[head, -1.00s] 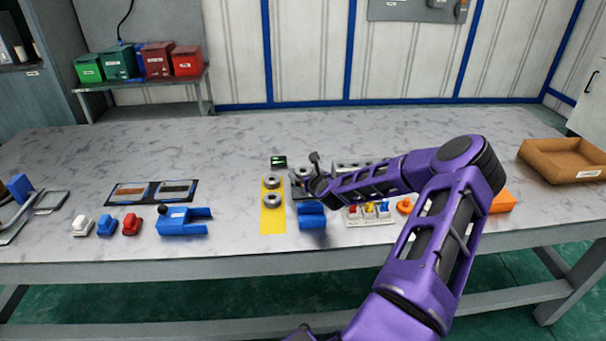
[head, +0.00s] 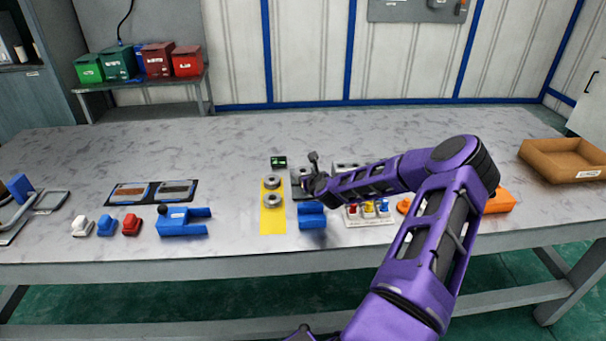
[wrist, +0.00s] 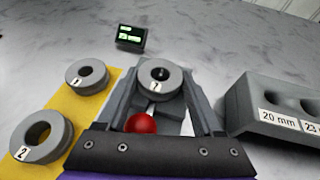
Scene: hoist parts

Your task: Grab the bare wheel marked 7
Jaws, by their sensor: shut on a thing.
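The grey bare wheel marked 7 (wrist: 158,80) sits between the two fingers of my gripper (wrist: 159,92) in the wrist view, with its label facing the camera. My gripper is shut on this wheel. In the head view my gripper (head: 306,180) is over the dark plate right of the yellow mat, and my arm hides much of that spot. Two similar grey wheels, marked 1 (wrist: 87,76) and 2 (wrist: 42,135), lie on the yellow mat (wrist: 97,105) to the left, apart from my fingers.
A grey block labelled 20 mm (wrist: 262,101) stands close on the right. A small display (wrist: 130,37) stands behind. Blue fixtures (head: 183,222) and an open brown tray (head: 540,168) are farther off.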

